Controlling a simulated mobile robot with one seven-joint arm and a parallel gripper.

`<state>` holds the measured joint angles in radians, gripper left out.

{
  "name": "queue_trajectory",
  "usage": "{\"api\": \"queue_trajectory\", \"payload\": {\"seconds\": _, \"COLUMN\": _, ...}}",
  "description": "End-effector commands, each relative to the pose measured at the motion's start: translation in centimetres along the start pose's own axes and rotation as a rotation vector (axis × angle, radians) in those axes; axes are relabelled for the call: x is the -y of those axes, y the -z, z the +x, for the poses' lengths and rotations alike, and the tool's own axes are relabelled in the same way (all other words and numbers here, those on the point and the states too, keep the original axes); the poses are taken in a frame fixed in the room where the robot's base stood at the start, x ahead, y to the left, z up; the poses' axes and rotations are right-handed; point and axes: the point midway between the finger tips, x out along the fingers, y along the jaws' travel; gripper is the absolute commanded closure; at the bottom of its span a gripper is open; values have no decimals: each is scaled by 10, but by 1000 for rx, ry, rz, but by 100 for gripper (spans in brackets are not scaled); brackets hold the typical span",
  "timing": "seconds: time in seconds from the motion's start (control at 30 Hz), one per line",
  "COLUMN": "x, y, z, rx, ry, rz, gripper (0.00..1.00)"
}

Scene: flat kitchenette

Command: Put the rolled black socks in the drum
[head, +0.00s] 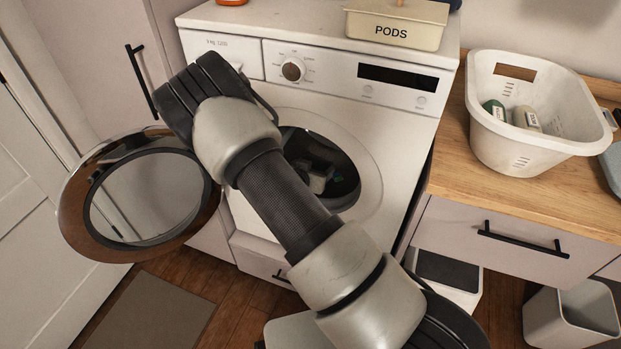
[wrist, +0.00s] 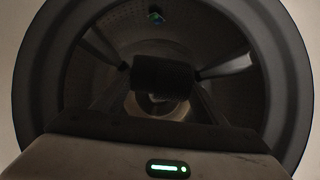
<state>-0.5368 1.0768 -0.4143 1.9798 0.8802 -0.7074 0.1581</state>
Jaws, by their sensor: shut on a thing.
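The rolled black socks (wrist: 163,84) are a dark roll between the two fingers of my gripper (wrist: 163,72) in the wrist view. The gripper is shut on them. The washing machine drum (wrist: 215,35) is round them and behind them in that view, dark with a perforated wall. How deep the socks are in the opening I cannot tell. In the head view the drum opening (head: 345,160) shows partly, with some pale and teal items inside. My arm hides the gripper and the socks there.
The round washer door (head: 75,205) stands open at the left. A PODS box (head: 415,32) is on the washer (head: 330,105). A grey bin (head: 545,315) stands at lower right.

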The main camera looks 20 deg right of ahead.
Motion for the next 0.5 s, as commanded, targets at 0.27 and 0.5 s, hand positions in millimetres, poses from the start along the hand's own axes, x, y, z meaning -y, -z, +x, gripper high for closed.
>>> {"api": "queue_trajectory", "payload": {"seconds": 0.27, "x": -1, "y": 9, "z": 40, "rx": -2, "ry": -1, "rz": 1, "gripper": 56}}
{"api": "queue_trajectory", "payload": {"seconds": 0.5, "x": -1, "y": 20, "z": 72, "rx": -3, "ry": -2, "rz": 2, "gripper": 56}}
